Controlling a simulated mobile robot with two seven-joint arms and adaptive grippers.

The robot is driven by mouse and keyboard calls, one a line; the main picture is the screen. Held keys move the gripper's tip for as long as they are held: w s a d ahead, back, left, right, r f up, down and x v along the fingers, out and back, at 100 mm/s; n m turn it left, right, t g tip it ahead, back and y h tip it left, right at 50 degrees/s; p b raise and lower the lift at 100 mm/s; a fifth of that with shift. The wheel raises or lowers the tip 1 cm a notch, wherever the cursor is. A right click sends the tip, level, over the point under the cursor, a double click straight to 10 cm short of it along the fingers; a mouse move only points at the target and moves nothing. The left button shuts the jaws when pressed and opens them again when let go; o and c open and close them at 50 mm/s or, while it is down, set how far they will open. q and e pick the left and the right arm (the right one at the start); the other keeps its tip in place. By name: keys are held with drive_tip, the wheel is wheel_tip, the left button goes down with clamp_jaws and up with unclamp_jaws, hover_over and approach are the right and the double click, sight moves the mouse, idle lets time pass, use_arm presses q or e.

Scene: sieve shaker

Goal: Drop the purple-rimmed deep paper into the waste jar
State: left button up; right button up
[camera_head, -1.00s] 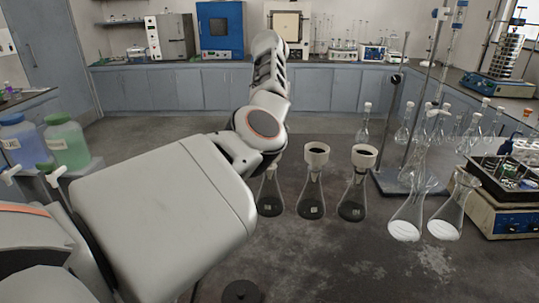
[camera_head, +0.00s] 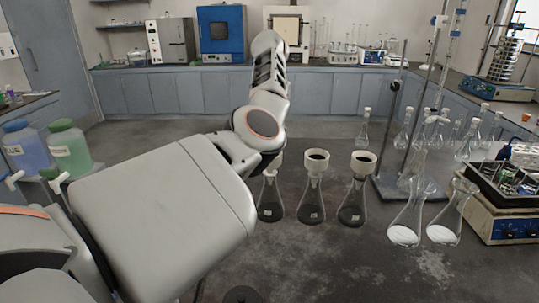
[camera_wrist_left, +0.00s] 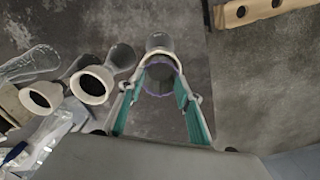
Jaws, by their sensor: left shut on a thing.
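In the left wrist view, the teal fingers of my left gripper (camera_wrist_left: 161,78) are closed on the purple-rimmed deep paper (camera_wrist_left: 178,66), which shows as a thin purple ring around a dark middle. A pale funnel-topped flask (camera_wrist_left: 158,40) lies right behind the paper. I cannot tell whether the paper is clear of that funnel. In the head view my left wrist hides the gripper, the paper and the top of the leftmost flask (camera_head: 270,203). I cannot identify the waste jar for certain. My right gripper is not in view.
Two flasks with white funnels (camera_head: 316,162) (camera_head: 362,162) stand beside the leftmost one. A stand, glass flasks with white powder (camera_head: 403,235) and a blue-fronted device (camera_head: 515,228) are at right. A dark round object (camera_head: 240,295) is at the bottom edge.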

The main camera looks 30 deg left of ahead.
use_arm(q)
wheel_tip(320, 180, up, 4)
drive_tip(key=p, duration=0.3)
idle(0.3)
drive_tip(key=shift+f, duration=0.15)
wheel_tip(320, 180, down, 6)
drive_tip(key=b, duration=0.4)
drive_tip(key=shift+b, duration=0.4)
drive_tip(key=shift+r, duration=0.25)
